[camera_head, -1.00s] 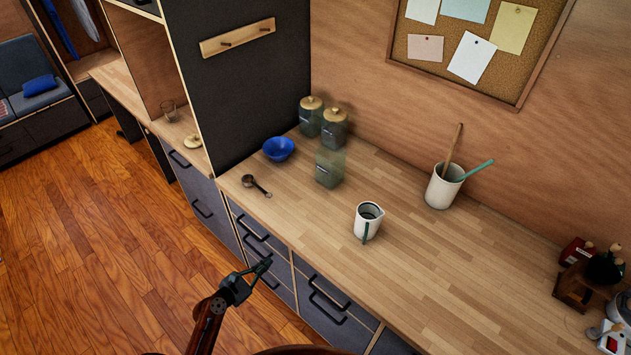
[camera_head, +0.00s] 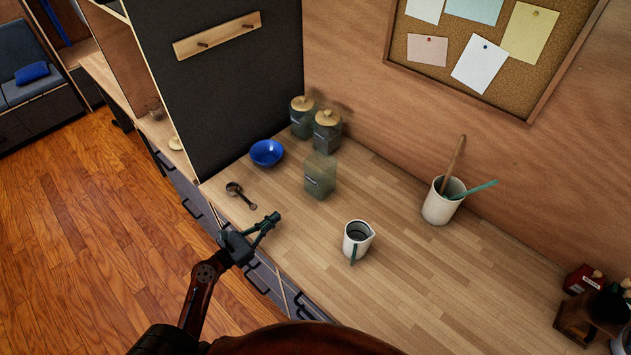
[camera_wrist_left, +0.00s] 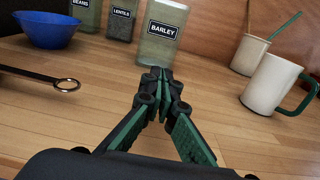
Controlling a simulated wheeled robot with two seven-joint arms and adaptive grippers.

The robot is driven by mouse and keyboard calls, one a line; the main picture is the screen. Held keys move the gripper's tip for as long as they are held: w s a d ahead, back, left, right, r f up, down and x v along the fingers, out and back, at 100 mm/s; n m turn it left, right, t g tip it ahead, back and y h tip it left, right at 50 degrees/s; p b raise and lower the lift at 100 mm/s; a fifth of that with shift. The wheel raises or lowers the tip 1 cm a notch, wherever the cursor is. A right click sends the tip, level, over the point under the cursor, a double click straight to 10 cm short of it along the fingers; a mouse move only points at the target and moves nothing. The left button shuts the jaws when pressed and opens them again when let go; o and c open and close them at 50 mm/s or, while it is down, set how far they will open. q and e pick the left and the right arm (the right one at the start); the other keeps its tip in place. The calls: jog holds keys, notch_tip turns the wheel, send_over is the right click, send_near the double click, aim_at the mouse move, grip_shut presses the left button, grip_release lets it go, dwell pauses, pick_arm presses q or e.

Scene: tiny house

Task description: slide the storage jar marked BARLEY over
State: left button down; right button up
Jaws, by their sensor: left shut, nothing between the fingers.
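The BARLEY jar (camera_head: 319,178) is a greenish, see-through square jar standing upright on the wooden counter, in front of two lidded jars. In the left wrist view the BARLEY jar (camera_wrist_left: 161,36) shows its black label facing me, with its top cut off by the picture edge. My left gripper (camera_head: 272,221) is shut and empty over the counter's front edge, apart from the jar. In the left wrist view the gripper's fingertips (camera_wrist_left: 160,75) are together and point toward the jar, overlapping its lower edge in the picture. My right gripper is not in view.
The BEANS jar (camera_wrist_left: 86,12) and LENTILS jar (camera_wrist_left: 120,20) stand left of the BARLEY jar. A blue bowl (camera_head: 266,152) and a measuring scoop (camera_head: 240,194) lie at left. A white jug (camera_head: 357,241) and a utensil crock (camera_head: 440,203) stand at right.

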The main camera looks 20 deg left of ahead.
pick_arm(q)
jog(key=shift+w+a, duration=0.1)
jog(key=shift+w, duration=0.55)
send_near(312, 187)
jog(key=p+x, duration=0.1)
jog(key=x, duration=0.5)
jog(key=shift+w+f, duration=0.1)
jog(key=shift+w, duration=0.35)
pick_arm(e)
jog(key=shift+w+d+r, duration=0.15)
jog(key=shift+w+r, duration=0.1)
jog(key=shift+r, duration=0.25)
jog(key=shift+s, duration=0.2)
